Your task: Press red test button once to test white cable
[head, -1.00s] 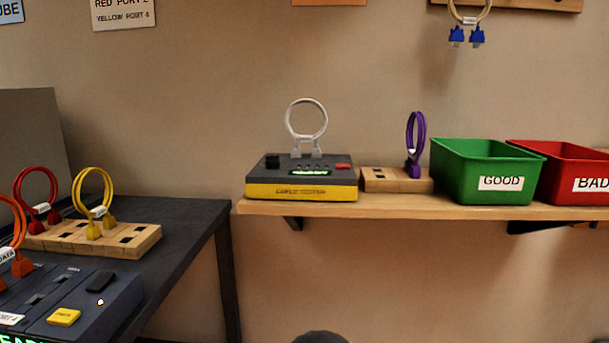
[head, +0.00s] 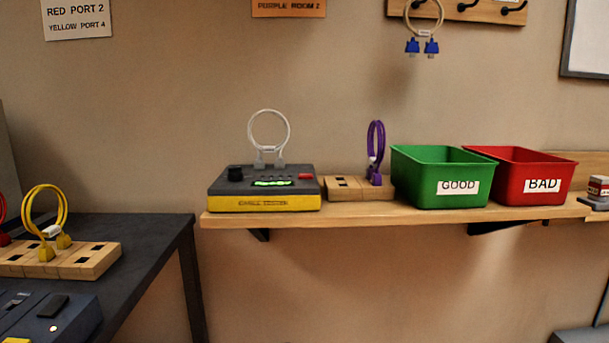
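The cable tester (head: 264,203) is a dark grey box with a yellow front, standing at the left end of the wooden wall shelf. The white cable (head: 269,127) stands upright as a loop on top, with both its plugs at the tester's back. The red test button (head: 305,176) is on the tester's top right. A small green lit display (head: 271,183) is in the middle, its text too small to read. A black knob (head: 235,173) is at the top left. My gripper is not in view.
A purple cable (head: 376,152) stands in a wooden block (head: 345,188) right of the tester. Green GOOD bin (head: 440,165) and red BAD bin (head: 525,165) follow. A dark table (head: 165,235) at left holds a yellow cable (head: 45,215) in a wooden rack. Below the shelf is open room.

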